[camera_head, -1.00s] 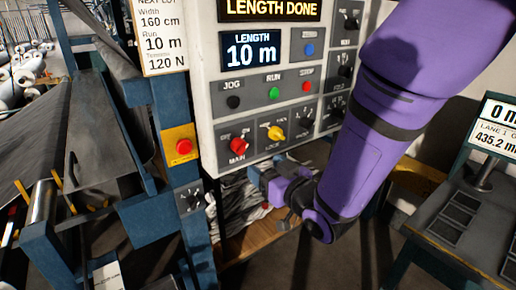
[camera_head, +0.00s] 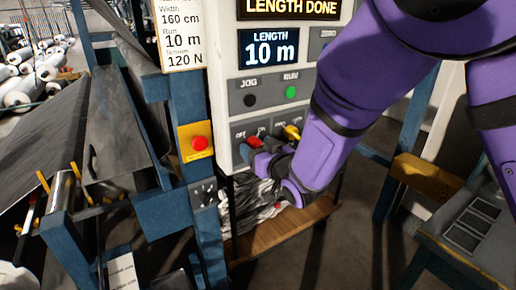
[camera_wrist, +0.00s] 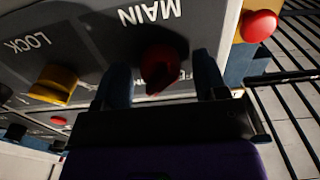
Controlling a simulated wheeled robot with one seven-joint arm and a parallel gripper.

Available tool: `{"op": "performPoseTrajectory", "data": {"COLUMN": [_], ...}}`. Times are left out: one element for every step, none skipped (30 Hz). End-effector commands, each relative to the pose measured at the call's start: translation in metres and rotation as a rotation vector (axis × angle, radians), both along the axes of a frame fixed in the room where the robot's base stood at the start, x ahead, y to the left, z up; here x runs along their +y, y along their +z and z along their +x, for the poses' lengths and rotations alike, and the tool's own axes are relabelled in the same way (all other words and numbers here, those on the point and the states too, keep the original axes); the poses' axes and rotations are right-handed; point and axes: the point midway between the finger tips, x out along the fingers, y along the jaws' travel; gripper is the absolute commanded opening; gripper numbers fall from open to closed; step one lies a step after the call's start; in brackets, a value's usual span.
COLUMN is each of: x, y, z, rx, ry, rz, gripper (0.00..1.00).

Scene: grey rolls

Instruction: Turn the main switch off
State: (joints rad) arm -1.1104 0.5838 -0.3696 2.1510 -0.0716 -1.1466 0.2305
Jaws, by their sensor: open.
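The main switch is a red rotary knob (camera_wrist: 160,68) under the word MAIN, shown upside down in the wrist view. In the head view only its red top (camera_head: 254,141) shows above my gripper. My gripper (camera_wrist: 163,85) is open, with one dark finger on each side of the red knob. I cannot tell whether the fingers touch it. In the head view my gripper (camera_head: 266,158) is at the lower part of the control panel (camera_head: 225,100), and my purple arm hides the panel's right side.
A yellow LOCK knob (camera_wrist: 54,84) sits beside the main switch; it also shows in the head view (camera_head: 292,132). A red push button (camera_head: 199,143) on a yellow plate is on the blue post to the left. A wooden shelf (camera_head: 285,230) lies below the panel.

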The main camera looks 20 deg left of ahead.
Motion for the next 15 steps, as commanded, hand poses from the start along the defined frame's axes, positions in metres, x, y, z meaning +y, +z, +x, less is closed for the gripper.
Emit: {"op": "performPoseTrajectory", "data": {"x": [-0.0001,-0.0001,-0.0002,-0.0002,-0.0002,-0.0003,-0.0003,-0.0003,-0.0003,-0.0003,-0.0003,-0.0003,-0.0004,-0.0004,-0.0004], "y": [0.0,0.0,0.0,0.0,0.0,0.0,0.0,0.0,0.0,0.0,0.0,0.0,0.0,0.0,0.0], "z": [-0.0001,-0.0001,-0.0001,-0.0001,-0.0001,-0.0001,-0.0001,-0.0001,-0.0001,-0.0001,-0.0001,-0.0001,-0.0002,-0.0002,-0.0001], "rx": [0.0,0.0,0.0,0.0,0.0,0.0,0.0,0.0,0.0,0.0,0.0,0.0,-0.001,-0.002,-0.005], "ry": [0.0,0.0,0.0,0.0,0.0,0.0,0.0,0.0,0.0,0.0,0.0,0.0,0.0,0.0,0.0], "rz": [0.0,0.0,0.0,0.0,0.0,0.0,0.0,0.0,0.0,0.0,0.0,0.0,-0.001,-0.001,-0.004], "gripper": [0.66,0.66,0.64,0.57,0.5,0.41,0.34,0.27,0.18,0.17,0.17,0.17,0.17,0.17,0.17]}}
